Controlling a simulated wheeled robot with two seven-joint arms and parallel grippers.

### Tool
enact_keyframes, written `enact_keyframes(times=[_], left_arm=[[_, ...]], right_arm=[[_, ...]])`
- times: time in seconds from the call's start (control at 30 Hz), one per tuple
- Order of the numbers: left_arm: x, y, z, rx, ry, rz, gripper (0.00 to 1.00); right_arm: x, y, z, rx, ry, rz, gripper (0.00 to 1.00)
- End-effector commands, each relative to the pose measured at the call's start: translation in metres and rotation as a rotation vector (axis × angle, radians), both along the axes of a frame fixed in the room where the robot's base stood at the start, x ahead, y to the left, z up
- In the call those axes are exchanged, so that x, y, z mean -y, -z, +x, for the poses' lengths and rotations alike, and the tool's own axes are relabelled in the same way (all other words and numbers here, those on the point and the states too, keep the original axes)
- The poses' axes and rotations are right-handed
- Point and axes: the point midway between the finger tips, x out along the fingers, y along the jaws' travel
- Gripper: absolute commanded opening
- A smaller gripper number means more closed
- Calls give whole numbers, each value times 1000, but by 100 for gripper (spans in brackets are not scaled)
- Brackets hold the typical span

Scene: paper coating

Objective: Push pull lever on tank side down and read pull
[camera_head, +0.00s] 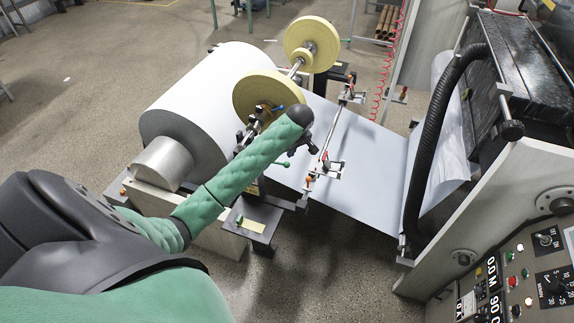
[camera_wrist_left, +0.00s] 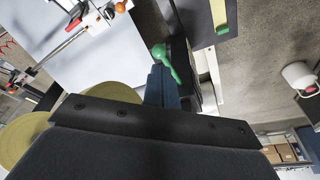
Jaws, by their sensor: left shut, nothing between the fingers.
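A small green lever handle (camera_head: 283,163) shows just below my left forearm in the head view, beside the paper roll stand. It is larger in the left wrist view (camera_wrist_left: 166,60), with a rounded knob and a tapering grip. My left gripper (camera_wrist_left: 160,72) is shut and empty, its fingertips right at the green handle; I cannot tell whether they touch it. In the head view my left gripper (camera_head: 308,145) is mostly hidden behind my own wrist. No tank is clearly identifiable. My right gripper is not in view.
A large white paper roll (camera_head: 190,100) with yellow discs (camera_head: 312,40) stands at left. A paper sheet (camera_head: 370,160) runs to the machine with a black hose (camera_head: 435,130). A clamp bar (camera_head: 335,130) crosses the sheet. A control panel (camera_head: 520,280) is at lower right.

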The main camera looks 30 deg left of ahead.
Motion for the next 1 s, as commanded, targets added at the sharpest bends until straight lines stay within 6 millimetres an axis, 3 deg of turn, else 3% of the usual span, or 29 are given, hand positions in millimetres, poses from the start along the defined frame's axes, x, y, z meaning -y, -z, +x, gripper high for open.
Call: enact_keyframes(times=[0.47, 1.0], left_arm=[[-1, 3, 0, 4, -11, -2, 0], [-13, 54, 6, 2, -10, -1, 0]], right_arm=[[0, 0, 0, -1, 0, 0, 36], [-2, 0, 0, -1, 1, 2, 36]])
